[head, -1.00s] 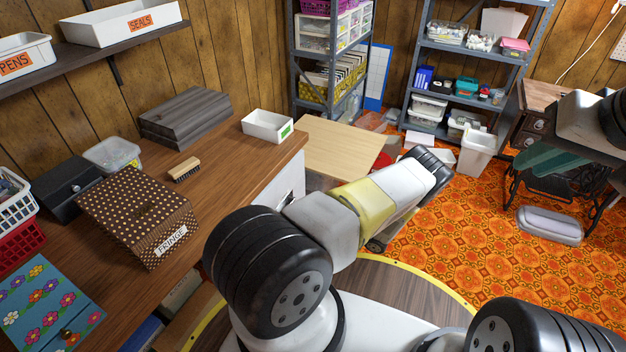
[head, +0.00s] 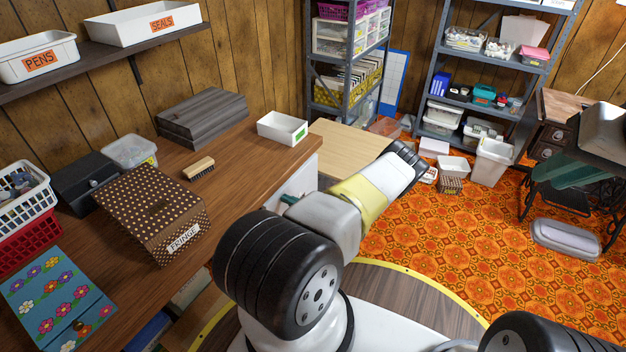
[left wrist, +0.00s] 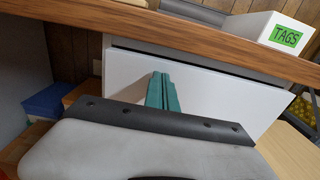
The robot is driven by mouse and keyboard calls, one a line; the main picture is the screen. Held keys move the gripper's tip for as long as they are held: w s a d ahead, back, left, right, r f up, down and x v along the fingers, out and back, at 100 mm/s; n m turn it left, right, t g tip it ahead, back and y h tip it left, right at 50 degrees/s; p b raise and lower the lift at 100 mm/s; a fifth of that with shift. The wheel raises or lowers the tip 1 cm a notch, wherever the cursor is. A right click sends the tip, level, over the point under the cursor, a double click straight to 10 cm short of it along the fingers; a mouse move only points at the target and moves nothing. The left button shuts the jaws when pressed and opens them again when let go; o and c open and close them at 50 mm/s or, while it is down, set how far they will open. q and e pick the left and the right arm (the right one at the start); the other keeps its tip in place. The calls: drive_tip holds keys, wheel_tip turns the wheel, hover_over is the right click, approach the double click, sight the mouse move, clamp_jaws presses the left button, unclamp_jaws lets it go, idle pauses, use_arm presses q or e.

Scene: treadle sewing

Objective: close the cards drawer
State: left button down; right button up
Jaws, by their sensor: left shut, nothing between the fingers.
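A plain white drawer front (left wrist: 232,98) is under the wooden counter's edge in the left wrist view. A dark gap runs along its top edge; how far it stands out is hard to tell. I cannot read a cards label on it. In the head view the white front (head: 302,180) shows at the counter's end, partly hidden by my arm. My left gripper (left wrist: 162,88) has green fingers, shut and empty, pointing at the drawer front; touching or just short, I cannot tell. The fingers also show beside my arm in the head view (head: 289,198). My right gripper is out of view.
The counter (head: 235,150) holds a white TAGS tray (head: 282,128), a brush (head: 198,168), a dotted FRINGE box (head: 155,215) and a grey box (head: 203,117). A pale wooden board (head: 350,147) lies beyond the counter. Open orange carpet (head: 440,225) is at right.

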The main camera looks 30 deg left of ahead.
sight(280, 195)
use_arm(q)
drive_tip(key=a, duration=0.3)
drive_tip(key=shift+w+a+r, duration=0.1)
drive_tip(key=shift+w+a, duration=0.05)
drive_tip(key=shift+a, duration=0.25)
